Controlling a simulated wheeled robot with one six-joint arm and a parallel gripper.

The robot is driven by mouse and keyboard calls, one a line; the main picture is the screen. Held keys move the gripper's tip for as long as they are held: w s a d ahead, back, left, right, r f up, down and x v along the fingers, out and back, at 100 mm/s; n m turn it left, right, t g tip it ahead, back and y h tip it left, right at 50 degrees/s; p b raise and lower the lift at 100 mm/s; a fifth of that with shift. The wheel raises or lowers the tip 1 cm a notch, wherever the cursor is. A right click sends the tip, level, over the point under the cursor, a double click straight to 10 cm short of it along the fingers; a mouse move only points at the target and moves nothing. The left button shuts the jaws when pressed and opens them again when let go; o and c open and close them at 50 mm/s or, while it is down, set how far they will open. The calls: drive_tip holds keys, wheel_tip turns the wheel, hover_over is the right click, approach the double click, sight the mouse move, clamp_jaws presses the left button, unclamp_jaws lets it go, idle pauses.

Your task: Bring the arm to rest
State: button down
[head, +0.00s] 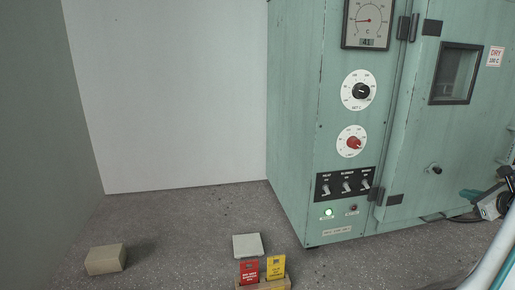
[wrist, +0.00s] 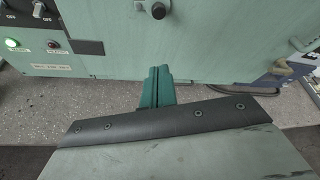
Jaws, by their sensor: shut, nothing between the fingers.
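My gripper (head: 468,194) is at the right edge of the head view, low in front of the green oven cabinet (head: 295,130). Its teal fingers (wrist: 156,88) are together in the middle of the wrist view, with nothing between them. They point toward the lower part of the cabinet front (wrist: 220,45). I cannot tell whether they touch it. Most of my arm is outside the head view.
The cabinet door (head: 410,150) looks shut, with a small knob (head: 435,169). A green lamp (head: 329,212) is lit. On the bench (head: 190,225) are a beige block (head: 106,259), a grey block (head: 247,246), and a red card (head: 249,271) and yellow card (head: 275,267) in a holder.

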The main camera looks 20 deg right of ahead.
drive_tip(key=w+a+n+g+y, duration=0.2)
drive_tip(key=a+n+g+y, duration=0.25)
drive_tip(key=a+n, duration=0.8)
drive_tip(key=w+a+n+g+y, duration=0.1)
drive_tip(key=a+n+g+y, duration=0.35)
drive_tip(key=a, duration=1.45)
drive_tip(key=s+a+r+n+g+h, duration=0.1)
drive_tip(key=s+a+r+n, duration=0.1)
drive_tip(key=a+n, duration=0.4)
drive_tip(key=s+a+r+n+g+h, duration=0.1)
drive_tip(key=s+a+n, duration=0.3)
drive_tip(key=a, duration=0.4)
drive_tip(key=s+a+r+n+h, duration=0.2)
drive_tip(key=s+a+r+n, duration=0.1)
drive_tip(key=a+n, duration=0.4)
drive_tip(key=shift+s+a+r+n+g, duration=0.3)
drive_tip(key=shift+s+a+g, duration=0.1)
drive_tip(key=shift+s+a, duration=0.1)
drive_tip(key=shift+a, duration=0.1)
